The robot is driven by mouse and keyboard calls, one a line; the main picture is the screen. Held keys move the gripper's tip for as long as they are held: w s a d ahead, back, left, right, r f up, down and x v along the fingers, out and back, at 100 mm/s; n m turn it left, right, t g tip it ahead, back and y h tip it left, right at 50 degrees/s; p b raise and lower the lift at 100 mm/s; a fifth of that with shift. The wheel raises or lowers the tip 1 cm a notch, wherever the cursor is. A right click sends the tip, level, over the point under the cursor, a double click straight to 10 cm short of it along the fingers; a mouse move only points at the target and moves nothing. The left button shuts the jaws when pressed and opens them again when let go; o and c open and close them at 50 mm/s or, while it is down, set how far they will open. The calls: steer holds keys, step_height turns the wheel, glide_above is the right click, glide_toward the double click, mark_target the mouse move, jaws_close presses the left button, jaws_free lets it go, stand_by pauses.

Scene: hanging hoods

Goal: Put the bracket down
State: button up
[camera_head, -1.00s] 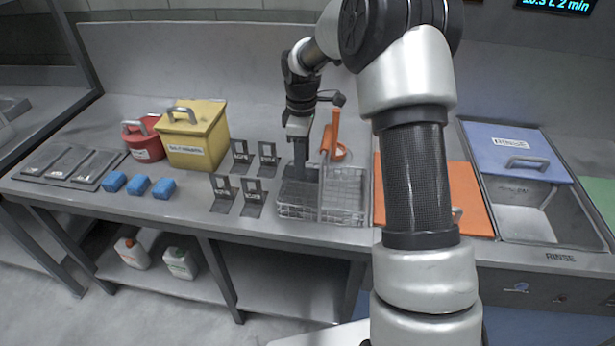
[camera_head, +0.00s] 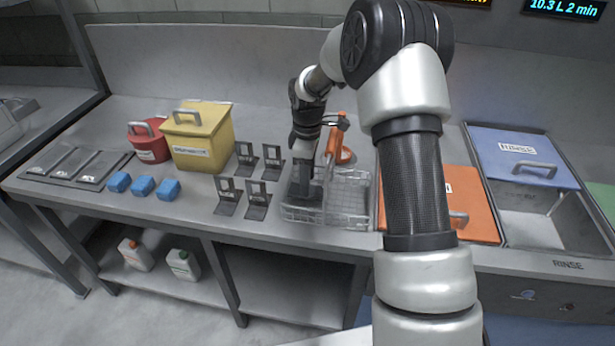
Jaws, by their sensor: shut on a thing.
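My gripper (camera_head: 303,160) points down over the left part of a wire basket (camera_head: 345,218) on the bench. It is shut on a dark bracket (camera_head: 301,188), which is small and partly hidden by the gripper and the basket wires. The bracket is inside the basket's left part; I cannot tell whether it touches the basket floor. Several other dark brackets with pale labels stand on the bench left of the basket, one of them in the front row (camera_head: 228,196).
An orange-handled tool (camera_head: 338,138) stands behind the basket. Right are an orange lid (camera_head: 465,205) and a sink with a blue RINSE lid (camera_head: 520,155). Left are a yellow box (camera_head: 200,145), a red bin (camera_head: 149,142) and blue blocks (camera_head: 143,186).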

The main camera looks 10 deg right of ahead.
steer(key=shift+f, duration=0.15)
steer(key=o, duration=1.3)
